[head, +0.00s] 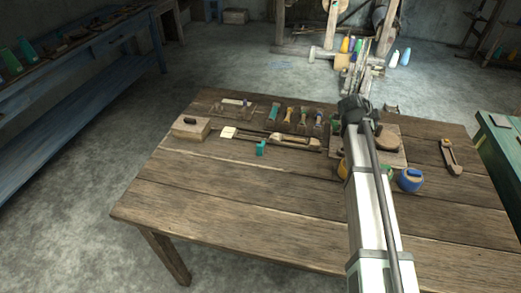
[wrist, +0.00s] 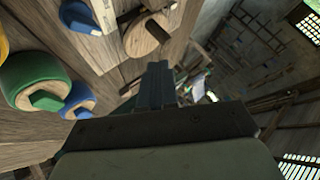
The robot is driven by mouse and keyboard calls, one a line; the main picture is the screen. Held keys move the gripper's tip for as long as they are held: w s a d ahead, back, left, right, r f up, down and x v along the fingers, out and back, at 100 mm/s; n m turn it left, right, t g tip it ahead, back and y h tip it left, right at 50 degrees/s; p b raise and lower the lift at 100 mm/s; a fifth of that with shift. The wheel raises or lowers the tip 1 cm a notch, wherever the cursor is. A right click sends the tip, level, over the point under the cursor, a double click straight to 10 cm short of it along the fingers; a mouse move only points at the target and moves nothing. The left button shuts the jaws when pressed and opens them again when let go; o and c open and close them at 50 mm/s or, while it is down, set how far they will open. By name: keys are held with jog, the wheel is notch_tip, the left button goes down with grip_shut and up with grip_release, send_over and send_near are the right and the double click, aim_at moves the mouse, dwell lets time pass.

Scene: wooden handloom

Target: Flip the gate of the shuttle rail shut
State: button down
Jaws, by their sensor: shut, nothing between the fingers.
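A long, narrow wooden rail (head: 296,143) lies on the table left of my arm in the head view; it looks like the shuttle rail. A teal block (head: 261,148) stands at its front side, possibly the gate; I cannot tell its angle. A pale piece (head: 228,132) is at the rail's left end. My gripper (head: 353,106) is over the back right of the table, to the right of the rail and apart from it. In the wrist view my gripper (wrist: 158,82) has its fingers together, with nothing between them. The rail is not recognisable in the wrist view.
A wooden box (head: 190,129) stands left of the rail, and several small tools (head: 289,115) lie behind it. A blue spool (head: 410,180) is right of my arm. A green spool (wrist: 36,82) shows in the wrist view. The table's front (head: 240,215) is clear.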

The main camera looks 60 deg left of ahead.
jog(key=s+a+g, duration=0.1)
jog(key=s+a, duration=0.3)
jog(key=s, duration=1.1)
jog(key=s+a+f+g, duration=0.1)
jog(key=s+a, duration=0.4)
jog(key=s, duration=1)
jog(key=s+a, duration=0.5)
jog(key=s, duration=1)
jog(key=shift+s+a+f+g, duration=0.25)
jog(key=shift+s+f+g, duration=0.05)
jog(key=shift+g, duration=0.1)
send_near(262, 153)
jog(key=d+f, duration=0.1)
jog(key=f, duration=0.2)
jog(key=d+f, duration=0.1)
jog(key=shift+w+d+f, duration=0.1)
jog(key=shift+d+f, duration=0.15)
jog(key=shift+d, duration=0.1)
jog(key=shift+w+a+r, duration=0.15)
jog(key=shift+w+a, duration=0.65)
jog(key=shift+a, duration=0.15)
jog(key=shift+w+a, duration=0.4)
jog(key=shift+w, duration=0.1)
jog(key=shift+a, duration=0.1)
